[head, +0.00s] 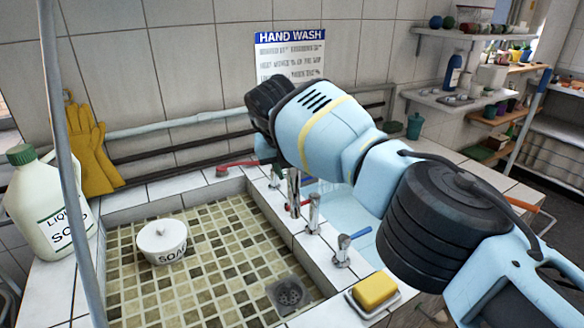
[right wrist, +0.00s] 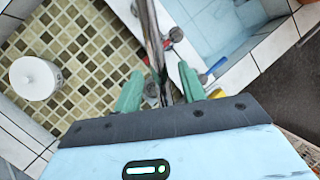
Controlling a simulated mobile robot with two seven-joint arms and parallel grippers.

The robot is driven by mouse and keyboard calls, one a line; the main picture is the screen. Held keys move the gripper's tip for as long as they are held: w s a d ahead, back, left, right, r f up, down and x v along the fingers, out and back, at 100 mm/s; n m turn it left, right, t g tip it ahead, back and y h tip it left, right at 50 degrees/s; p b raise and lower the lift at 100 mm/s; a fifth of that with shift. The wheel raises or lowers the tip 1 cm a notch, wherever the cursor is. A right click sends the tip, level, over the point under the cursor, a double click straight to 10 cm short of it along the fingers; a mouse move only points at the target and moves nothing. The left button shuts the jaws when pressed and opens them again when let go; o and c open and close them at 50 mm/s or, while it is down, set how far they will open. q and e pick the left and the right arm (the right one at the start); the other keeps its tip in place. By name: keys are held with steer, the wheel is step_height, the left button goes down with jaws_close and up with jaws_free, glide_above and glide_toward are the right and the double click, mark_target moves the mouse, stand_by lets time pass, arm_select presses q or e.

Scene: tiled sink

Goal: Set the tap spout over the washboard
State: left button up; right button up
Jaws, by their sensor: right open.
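The metal tap spout (head: 293,192) rises from the divider between the two basins, partly behind my right arm. In the right wrist view the spout (right wrist: 152,38) runs down between my right gripper's green fingers (right wrist: 161,88). The fingers are open, one on each side of it; I cannot tell whether either touches. In the head view my right gripper (head: 276,174) is mostly hidden behind its own arm. I cannot make out a washboard; much of the right, light-blue basin (head: 345,212) is hidden by my arm. My left gripper is not in view.
A white soap pot (head: 162,241) stands in the left tiled basin. Red-handled (head: 237,165) and blue-handled (head: 358,235) taps sit near the spout. A yellow sponge (head: 375,290) lies on a dish at the front. A soap jug (head: 45,205) stands at left.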

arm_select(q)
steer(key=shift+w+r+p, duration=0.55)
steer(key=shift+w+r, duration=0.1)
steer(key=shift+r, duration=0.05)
arm_select(e)
steer(key=v, duration=0.7)
steer(key=shift+r, duration=0.4)
steer(key=shift+s+a, duration=0.1)
steer(key=shift+s, duration=0.05)
